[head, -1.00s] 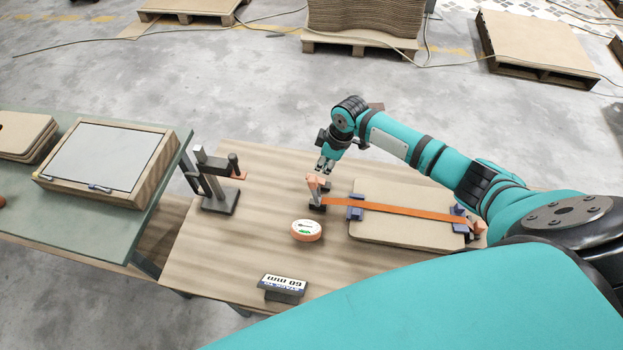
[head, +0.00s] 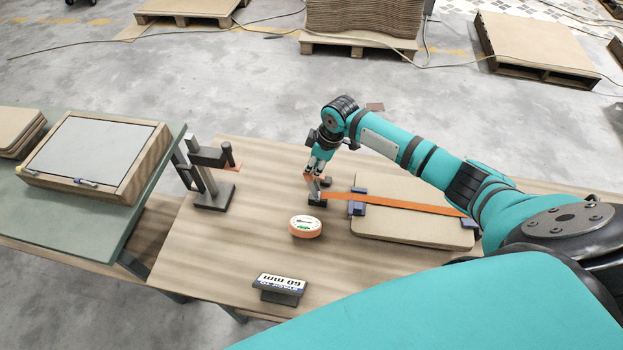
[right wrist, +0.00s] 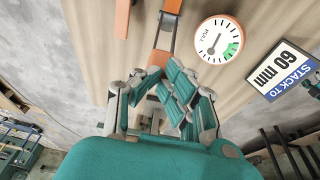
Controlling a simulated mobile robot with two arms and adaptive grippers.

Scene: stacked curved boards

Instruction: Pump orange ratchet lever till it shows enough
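The orange ratchet lever (head: 311,182) stands up from its dark ratchet at the left end of the orange strap (head: 400,203). My right gripper (head: 315,172) is down at the lever. In the right wrist view its fingertips (right wrist: 162,72) come close together at the lever's orange end (right wrist: 158,60); whether they are closed on it is unclear. The round PULL gauge (head: 305,226) lies left of the strapped board stack; it also shows in the right wrist view (right wrist: 217,39). Its grey needle appears outside the green zone. My left gripper is out of view.
The strap crosses the curved boards (head: 412,228) with blue corner pieces (head: 357,208). A "STACK TO 60 mm" sign (head: 279,284) stands at the front. A dark stand (head: 213,192) is on the left. Table around the gauge is clear.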

